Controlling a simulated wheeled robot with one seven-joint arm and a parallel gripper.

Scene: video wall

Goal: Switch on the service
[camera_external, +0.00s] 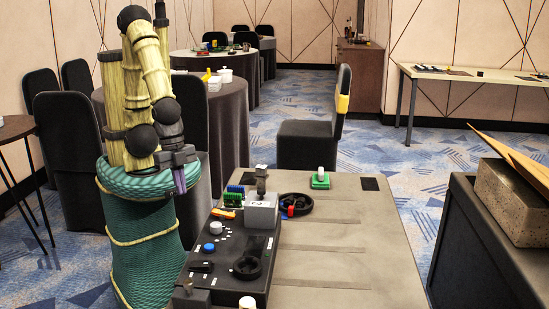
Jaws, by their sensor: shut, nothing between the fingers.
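A dark control panel (231,261) lies on the left side of the grey table in front of me.
Green blocks (232,196) and an orange piece (223,213) sit by the box. A black ring-shaped dish (296,205) holds small coloured pieces. A green-based item (320,179) stands farther back. The right of the grey table (350,265) is clear. A dark cabinet (490,245) stands at right.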

